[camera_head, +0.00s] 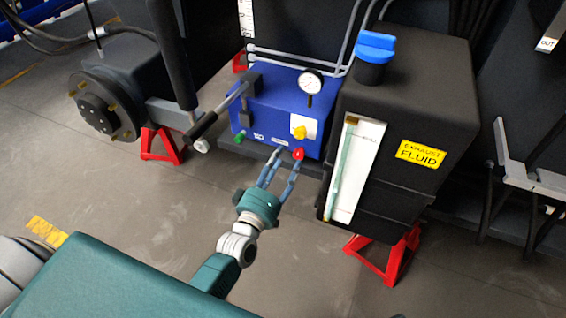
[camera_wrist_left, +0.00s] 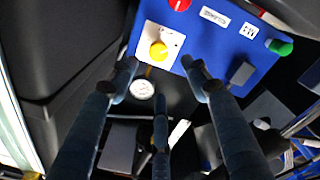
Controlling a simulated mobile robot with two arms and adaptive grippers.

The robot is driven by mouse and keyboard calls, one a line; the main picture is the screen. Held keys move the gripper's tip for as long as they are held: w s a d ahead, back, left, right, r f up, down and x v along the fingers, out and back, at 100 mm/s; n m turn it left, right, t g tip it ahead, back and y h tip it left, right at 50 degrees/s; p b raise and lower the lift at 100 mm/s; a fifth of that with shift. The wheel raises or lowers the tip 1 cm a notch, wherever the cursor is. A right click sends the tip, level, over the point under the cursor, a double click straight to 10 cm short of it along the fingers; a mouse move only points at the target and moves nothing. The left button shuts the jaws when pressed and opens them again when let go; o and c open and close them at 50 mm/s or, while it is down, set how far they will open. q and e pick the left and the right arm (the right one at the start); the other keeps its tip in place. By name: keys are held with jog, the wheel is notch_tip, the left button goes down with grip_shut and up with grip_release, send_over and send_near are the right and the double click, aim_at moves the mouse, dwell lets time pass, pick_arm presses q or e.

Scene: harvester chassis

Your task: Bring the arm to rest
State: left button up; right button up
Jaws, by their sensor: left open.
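My left gripper (camera_head: 284,165) has blue-grey fingers on a teal wrist. It is open and empty, in front of the blue control box (camera_head: 262,112), near its lower front edge. In the left wrist view its spread fingers (camera_wrist_left: 160,76) stand over the box, with the yellow knob (camera_wrist_left: 158,51) between two of them. I cannot tell whether a fingertip touches the box. In the head view the box shows a yellow knob (camera_head: 299,132), a red knob (camera_head: 298,154), a green knob (camera_head: 239,136), a gauge (camera_head: 311,82) and a lever (camera_head: 218,112). My right gripper is not in view.
A black exhaust fluid tank (camera_head: 440,110) with a blue cap (camera_head: 375,47) stands right of the box. A wheel hub (camera_head: 104,105) is at the left. Red stands (camera_head: 163,146) sit on the floor. Open floor (camera_head: 130,215) lies in front.

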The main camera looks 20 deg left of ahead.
pick_arm(q)
jog(key=s+d+f+m+g+h, duration=0.1)
jog(key=s+d+f+m+g, duration=0.1)
jog(key=s+f+m+g, duration=0.3)
jog(key=s+d+f+m+g+h, duration=0.1)
jog(key=s+d+f+m+g, duration=0.2)
jog(key=f, duration=0.5)
jog(key=s+a+f+m+g+y, duration=0.15)
jog(key=s+f+g, duration=0.35)
jog(key=s, duration=0.6)
jog(key=s+a+r+m+g+p, duration=0.1)
jog(key=s+a+p, duration=0.1)
jog(key=s+p, duration=0.8)
jog(key=s+a+r+m+g+p, duration=0.1)
jog(key=s+a+g+p, duration=0.1)
jog(key=s+p, duration=0.8)
jog(key=s+a+r+m+g+y+p, duration=0.1)
jog(key=s+a+r+p, duration=0.1)
jog(key=s+p, duration=0.8)
jog(key=p, duration=0.6)
jog(key=shift+a, duration=0.25)
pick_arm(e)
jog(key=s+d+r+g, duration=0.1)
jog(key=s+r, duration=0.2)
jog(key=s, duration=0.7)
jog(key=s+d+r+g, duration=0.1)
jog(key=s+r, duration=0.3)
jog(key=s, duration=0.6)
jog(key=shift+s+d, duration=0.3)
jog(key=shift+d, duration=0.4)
